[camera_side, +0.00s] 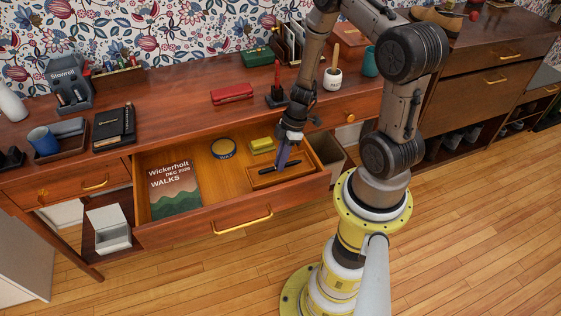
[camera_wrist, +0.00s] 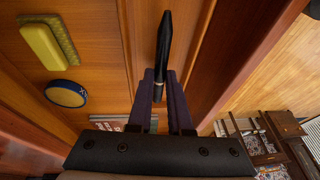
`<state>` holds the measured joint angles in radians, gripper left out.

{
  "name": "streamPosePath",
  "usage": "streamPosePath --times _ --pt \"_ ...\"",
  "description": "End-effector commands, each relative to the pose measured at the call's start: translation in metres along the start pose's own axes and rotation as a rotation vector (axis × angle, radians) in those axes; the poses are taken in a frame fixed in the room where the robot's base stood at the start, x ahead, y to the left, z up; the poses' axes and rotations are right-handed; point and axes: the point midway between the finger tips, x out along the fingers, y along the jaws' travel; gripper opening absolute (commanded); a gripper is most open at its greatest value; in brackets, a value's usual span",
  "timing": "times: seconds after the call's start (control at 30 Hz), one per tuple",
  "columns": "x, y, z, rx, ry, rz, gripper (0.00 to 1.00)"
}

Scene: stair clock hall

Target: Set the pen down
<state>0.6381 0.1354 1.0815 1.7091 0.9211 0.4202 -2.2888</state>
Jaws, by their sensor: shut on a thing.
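My gripper (camera_side: 283,158) is shut on a black pen (camera_side: 268,171) and holds it over the right part of the open drawer (camera_side: 158,233). In the wrist view the pen (camera_wrist: 164,42) sticks out beyond the fingertips of my gripper (camera_wrist: 163,75). From these views I cannot tell whether the pen touches the drawer's floor. A yellow block (camera_side: 262,144) on a darker yellow base and a round blue-rimmed tin (camera_side: 223,148) lie in the drawer, left of and behind the pen.
A green booklet (camera_side: 175,190) lies at the drawer's left. The drawer's front wall and brass handle (camera_side: 243,221) stand close in front of the pen. On the desk top, a red case (camera_side: 232,94) and a small black stand (camera_side: 277,97) lie behind my gripper.

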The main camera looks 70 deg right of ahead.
Motion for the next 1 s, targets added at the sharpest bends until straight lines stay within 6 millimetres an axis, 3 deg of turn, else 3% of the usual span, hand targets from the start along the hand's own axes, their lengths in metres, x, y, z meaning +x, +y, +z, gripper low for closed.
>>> streamPosePath --times 0.47,0.5,0.67,1.0 --pt "0.0097 0.0017 0.0034 0.000 0.000 0.002 0.00" --pt "0.0102 0.0020 0.0035 0.000 0.000 0.003 0.19" --pt "0.0099 0.0018 0.0034 0.000 0.000 0.003 0.48" --pt "0.0095 0.0019 0.0034 0.000 0.000 0.003 0.48"
